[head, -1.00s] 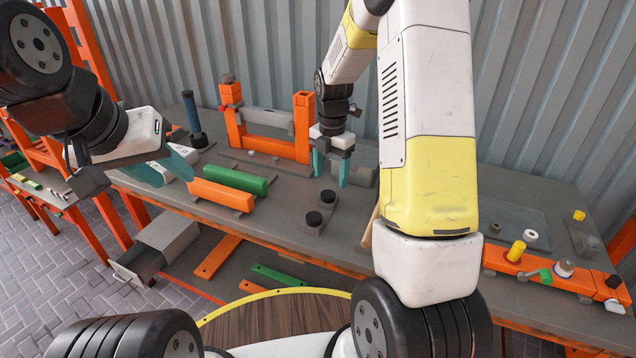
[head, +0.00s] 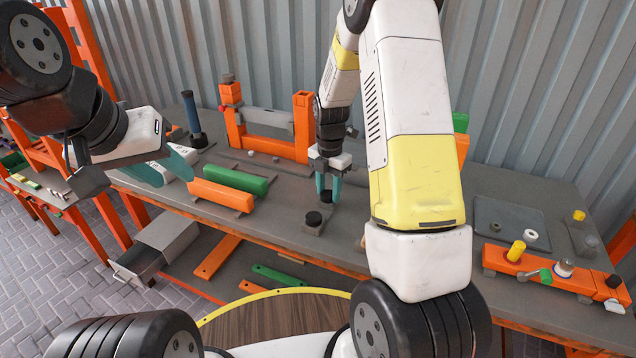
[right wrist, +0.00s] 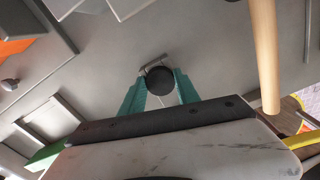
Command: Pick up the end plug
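Two black round end plugs stand on small grey bases on the table. The nearer end plug (head: 314,218) is apart from my grippers. The farther end plug (head: 327,196) is at the teal fingertips of my right gripper (head: 328,186), which points down. In the right wrist view this end plug (right wrist: 159,81) shows as a black disc between the tips of the open fingers (right wrist: 160,88). Whether the fingers touch it I cannot tell. My left gripper (head: 168,164) is open and empty above the table's left part.
Orange (head: 222,195) and green (head: 236,179) bars lie left of the plugs. An orange frame (head: 302,125) stands behind. A wooden handle (right wrist: 264,55) is near my right gripper. An orange rail with fittings (head: 535,268) lies at the right. My right arm hides part of the table.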

